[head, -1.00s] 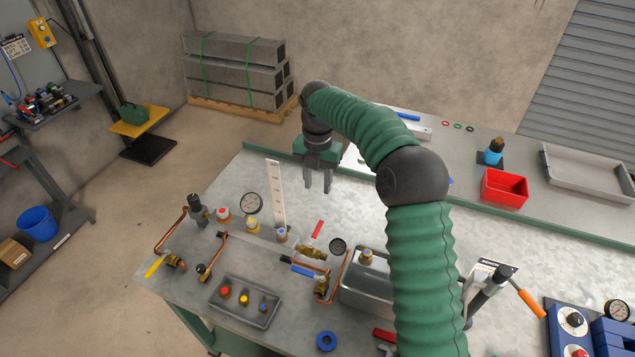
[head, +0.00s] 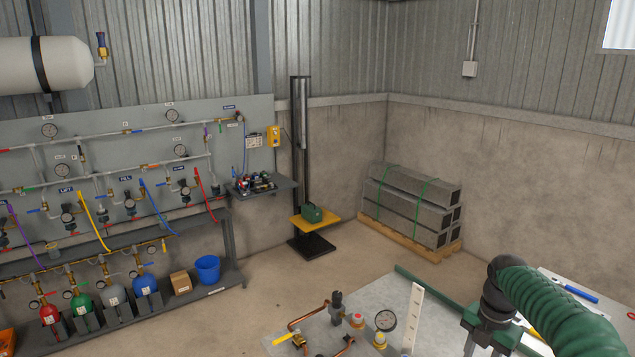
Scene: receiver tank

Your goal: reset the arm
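My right arm, in a green ribbed sleeve with dark joints, comes in from the lower right of the head view. Its gripper (head: 484,347) hangs pointing down over the workbench (head: 385,291), at the bottom edge of the picture. Its fingers stand apart with nothing seen between them, though the tips are cut off by the frame. My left gripper is not in view.
On the bench near the gripper stand a white upright strip (head: 413,318), a round gauge (head: 385,320) and copper pipe fittings (head: 309,318). Behind are concrete blocks (head: 408,205) on a pallet, a yellow platform lift (head: 315,221) and a valve panel (head: 105,150). Open floor lies left of the bench.

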